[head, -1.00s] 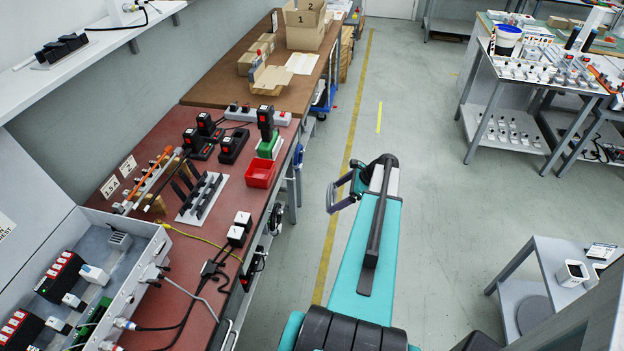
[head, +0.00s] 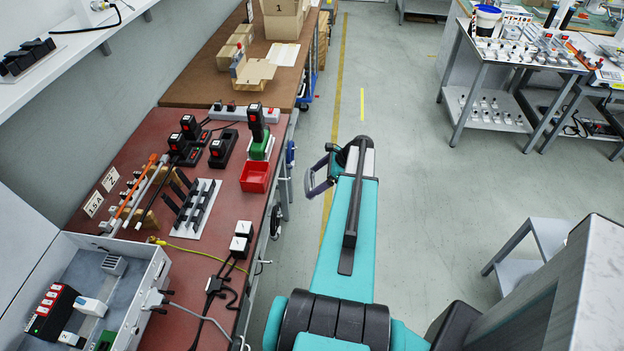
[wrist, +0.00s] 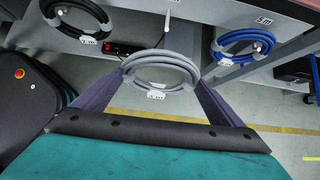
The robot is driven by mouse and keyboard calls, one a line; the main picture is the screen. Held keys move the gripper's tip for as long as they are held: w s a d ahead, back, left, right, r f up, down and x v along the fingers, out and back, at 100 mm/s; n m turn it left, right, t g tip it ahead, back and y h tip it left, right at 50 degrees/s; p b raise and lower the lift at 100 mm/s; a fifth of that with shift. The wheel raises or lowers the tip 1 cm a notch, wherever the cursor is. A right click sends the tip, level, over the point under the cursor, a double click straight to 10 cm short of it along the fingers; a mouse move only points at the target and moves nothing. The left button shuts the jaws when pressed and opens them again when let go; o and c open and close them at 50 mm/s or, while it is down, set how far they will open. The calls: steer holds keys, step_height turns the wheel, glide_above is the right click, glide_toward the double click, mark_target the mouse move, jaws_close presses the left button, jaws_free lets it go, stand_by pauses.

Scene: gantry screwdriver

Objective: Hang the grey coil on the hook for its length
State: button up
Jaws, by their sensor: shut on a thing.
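A bare light peg (wrist: 168,17) shows beyond the coil under the bench edge. In the head view my gripper (head: 319,176) is out over the aisle, right of the bench.
The red-brown bench (head: 135,135) runs along the left with chargers, a red bin (head: 255,177) and an open grey cabinet (head: 150,280). The aisle floor (head: 400,130) is clear. A low grey stand (head: 520,250) is at right.

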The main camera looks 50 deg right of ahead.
steer(key=shift+w+a, duration=0.15)
steer(key=shift+w, duration=0.1)
stand_by(0.3)
steer(key=shift+w+a+f+b, duration=0.3)
steer(key=shift+w+a, duration=0.5)
steer(key=shift+w, duration=0.5)
steer(key=shift+w+a+f+b, duration=0.25)
steer(key=shift+w+a, duration=0.55)
steer(key=shift+w, duration=0.45)
steer(key=shift+w+a+f+b, duration=0.3)
steer(key=shift+w+a, duration=0.5)
steer(key=shift+w, duration=0.5)
steer(key=shift+f, duration=0.1)
steer(key=o, duration=0.9)
steer(key=b+v, duration=0.2)
steer(key=v, duration=1.1)
steer(key=shift+s+d+r, duration=0.2)
steer(key=shift+s+r, duration=0.05)
steer(key=shift+r, duration=0.05)
